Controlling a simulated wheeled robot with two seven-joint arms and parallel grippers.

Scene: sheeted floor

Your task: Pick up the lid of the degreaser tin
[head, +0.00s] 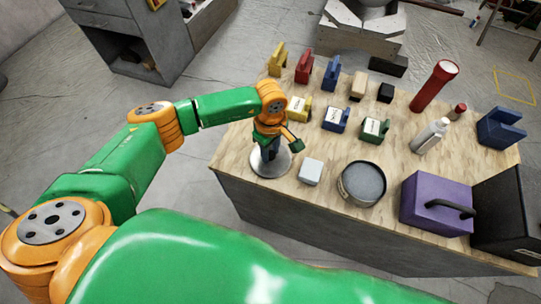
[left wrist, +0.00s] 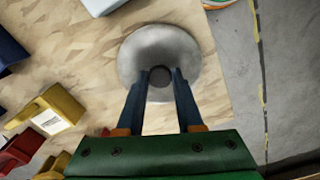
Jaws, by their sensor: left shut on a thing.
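The lid is a grey metal disc (head: 268,170) with a dark round knob, near the left front corner of the plywood-topped bench. My left gripper (head: 269,152) points down over it. In the left wrist view the lid (left wrist: 160,42) is below the fingers, and my left gripper (left wrist: 161,73) is shut on its knob (left wrist: 160,80). I cannot tell whether the lid touches the bench top. An open round tin (head: 362,184), grey inside, stands to the right of the lid; I take it as the degreaser tin. My right gripper is out of view.
A small white box (head: 311,171) stands between lid and tin. A purple case (head: 437,203) and a black box (head: 508,220) are at the right. Several coloured blocks, a white bottle (head: 430,136) and a red flashlight (head: 434,86) stand behind. The bench edge is close to the lid.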

